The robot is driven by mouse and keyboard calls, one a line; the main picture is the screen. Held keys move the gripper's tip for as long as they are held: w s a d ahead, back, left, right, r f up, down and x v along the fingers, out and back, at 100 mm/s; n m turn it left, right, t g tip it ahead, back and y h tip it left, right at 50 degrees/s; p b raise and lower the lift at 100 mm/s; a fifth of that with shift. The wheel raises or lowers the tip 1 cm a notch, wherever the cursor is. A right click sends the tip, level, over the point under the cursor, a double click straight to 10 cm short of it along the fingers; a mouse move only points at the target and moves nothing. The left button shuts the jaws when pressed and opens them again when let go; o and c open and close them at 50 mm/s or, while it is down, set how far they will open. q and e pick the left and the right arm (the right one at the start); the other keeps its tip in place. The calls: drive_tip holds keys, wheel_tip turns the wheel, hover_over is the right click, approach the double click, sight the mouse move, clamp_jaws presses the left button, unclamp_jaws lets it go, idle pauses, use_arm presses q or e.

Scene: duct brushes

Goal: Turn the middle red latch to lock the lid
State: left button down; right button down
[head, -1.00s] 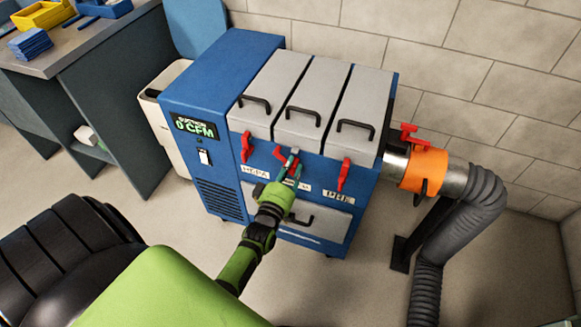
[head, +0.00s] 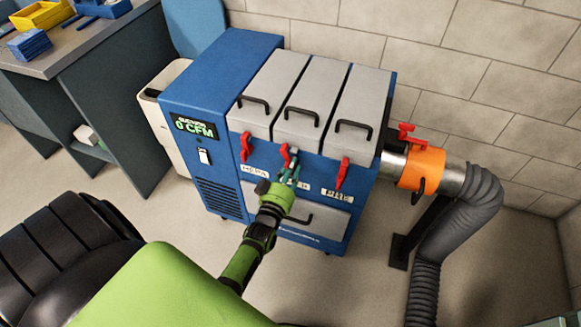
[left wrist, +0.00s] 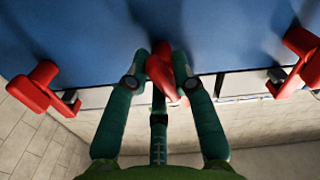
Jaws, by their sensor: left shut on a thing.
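The middle red latch (head: 285,153) is on the front of the blue machine, below the middle grey lid (head: 312,85), which lies flat and looks closed. My left gripper (head: 290,174) is at this latch with its teal fingers shut around it. In the left wrist view the latch (left wrist: 160,70) shows between the two fingertips. The fingers partly hide it in the head view, so its exact angle is hard to tell; it looks close to upright. My right gripper is not in view.
A left red latch (head: 245,147) and a right red latch (head: 342,174) hang on either side, both roughly vertical. An orange collar (head: 422,169) joins a grey hose (head: 482,208) at the right. Open floor lies in front of the machine.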

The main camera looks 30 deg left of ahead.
use_arm(q)
drive_tip(key=shift+m, duration=1)
drive_tip(key=shift+d+m, duration=0.1)
drive_tip(key=shift+m, duration=0.9)
idle(0.7)
drive_tip(key=c, duration=1.1)
unclamp_jaws()
drive_tip(key=shift+c, duration=0.2)
drive_tip(key=v, duration=1.2)
drive_tip(key=shift+f, duration=0.1)
